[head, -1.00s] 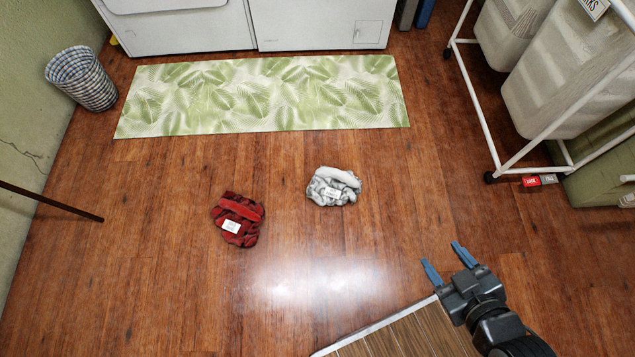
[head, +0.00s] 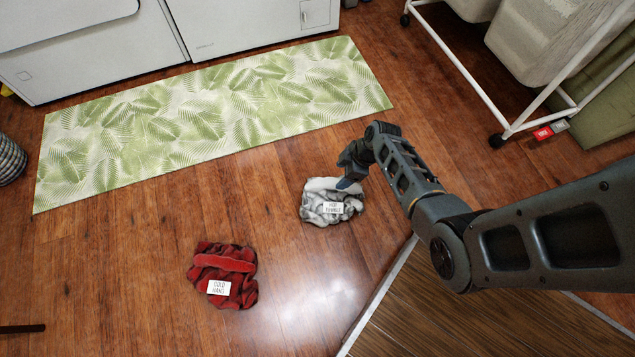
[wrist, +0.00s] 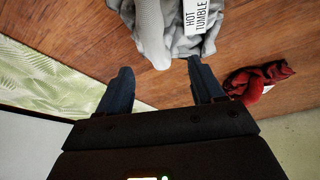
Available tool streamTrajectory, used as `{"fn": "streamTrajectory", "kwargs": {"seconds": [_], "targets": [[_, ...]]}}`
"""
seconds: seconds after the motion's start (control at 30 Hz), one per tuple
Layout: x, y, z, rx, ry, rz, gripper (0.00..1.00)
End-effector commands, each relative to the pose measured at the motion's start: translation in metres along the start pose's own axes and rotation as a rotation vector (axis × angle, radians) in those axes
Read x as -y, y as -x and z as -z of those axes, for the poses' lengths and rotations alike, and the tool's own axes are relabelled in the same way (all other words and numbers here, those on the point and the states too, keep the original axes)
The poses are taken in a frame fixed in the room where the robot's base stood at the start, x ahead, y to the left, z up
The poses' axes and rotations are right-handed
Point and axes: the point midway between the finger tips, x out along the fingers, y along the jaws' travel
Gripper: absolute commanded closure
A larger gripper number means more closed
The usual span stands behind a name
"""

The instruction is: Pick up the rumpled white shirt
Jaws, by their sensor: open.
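The rumpled white shirt (head: 318,212) lies in a grey-white heap on the wood floor, with a tag reading "HOT TUMBLE". My gripper (head: 350,178) is over its upper right edge in the head view, and the arm hides part of the fingers. In the wrist view the shirt (wrist: 165,35) is at the top, just beyond the two blue fingertips. My gripper (wrist: 155,75) is open there, with nothing held between the fingers. A fold of the shirt hangs toward the gap; I cannot tell whether the fingers touch it.
A green leaf-patterned mat (head: 210,115) lies before white appliances (head: 95,45). A white-framed wheeled hamper (head: 470,85) stands at upper right. A wooden panel (head: 430,310) is at lower right. Floor between the heaps is clear.

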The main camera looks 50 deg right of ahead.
Motion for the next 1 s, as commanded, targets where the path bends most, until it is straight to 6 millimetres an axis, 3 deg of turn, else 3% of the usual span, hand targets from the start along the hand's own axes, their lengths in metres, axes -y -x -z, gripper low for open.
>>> {"fn": "streamTrajectory", "kwargs": {"seconds": [0.7, 1.0], "targets": [[-0.005, -0.076, -0.008, -0.007, 0.007, 0.012, 0.33], [-0.004, -0.080, -0.006, -0.006, 0.006, 0.011, 0.33]]}}
